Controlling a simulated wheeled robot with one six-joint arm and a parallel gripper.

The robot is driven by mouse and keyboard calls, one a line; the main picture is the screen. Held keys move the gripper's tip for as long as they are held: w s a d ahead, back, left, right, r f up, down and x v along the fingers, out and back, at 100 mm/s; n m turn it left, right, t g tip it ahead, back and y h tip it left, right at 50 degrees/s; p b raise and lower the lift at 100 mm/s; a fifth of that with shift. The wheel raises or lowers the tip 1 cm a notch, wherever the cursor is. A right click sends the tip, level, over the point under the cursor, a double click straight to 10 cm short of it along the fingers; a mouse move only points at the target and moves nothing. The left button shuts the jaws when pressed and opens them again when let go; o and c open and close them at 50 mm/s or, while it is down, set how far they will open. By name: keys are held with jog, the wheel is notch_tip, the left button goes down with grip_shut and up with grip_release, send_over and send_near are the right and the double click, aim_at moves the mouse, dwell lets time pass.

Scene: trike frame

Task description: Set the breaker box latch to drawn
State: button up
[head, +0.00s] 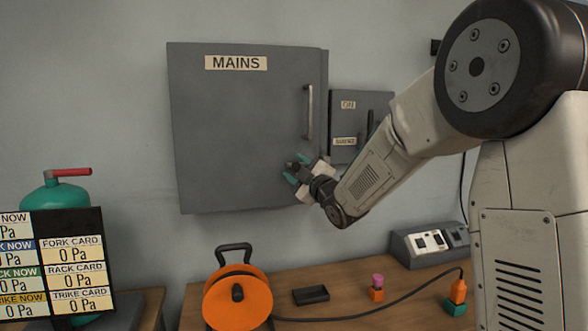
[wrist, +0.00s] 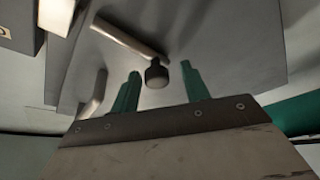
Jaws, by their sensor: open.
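The breaker box (head: 235,130) is a grey wall cabinet marked MAINS, with its door shut or nearly so and a vertical bar handle (head: 308,112) near the door's right edge. My gripper (head: 297,169) is at the door's lower right, below the handle, with its green fingers apart. In the wrist view a dark round knob (wrist: 156,75), which looks like the latch, stands between the two open fingers of my gripper (wrist: 160,80). I cannot tell whether the fingers touch it. The handle also shows in the wrist view (wrist: 128,38). How far the knob is drawn out is unclear.
A smaller grey box (head: 375,105) hangs right of the cabinet. Below, the wooden bench (head: 345,315) carries an orange cable reel (head: 237,300), a black tray (head: 311,295), a small orange and pink piece (head: 377,288) and a switch unit (head: 430,243). A sign board (head: 75,225) stands at left.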

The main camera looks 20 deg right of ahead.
jog(key=v, duration=0.7)
jog(key=shift+a, duration=0.1)
jog(key=s+d+f+m+g+h, duration=0.3)
jog(key=s+f+m+g, duration=0.15)
jog(key=f, duration=0.25)
jog(key=s+d+f+m+g+h, duration=0.25)
jog(key=f+m+g, duration=0.2)
jog(key=f, duration=0.25)
jog(key=s+a+r+m+g, duration=0.1)
jog(key=s+a+g, duration=0.1)
jog(key=s, duration=0.9)
jog(key=s+a+m+g, duration=0.2)
jog(key=s+a+g, duration=0.1)
jog(key=s, duration=0.9)
jog(key=s+a+r+m+g, duration=0.1)
jog(key=s+a+m+g, duration=0.1)
jog(key=s, duration=0.9)
jog(key=a+g, duration=0.1)
jog(key=g, duration=0.1)
jog(key=shift+s+r+g, duration=0.3)
jog(key=shift+r, duration=0.05)
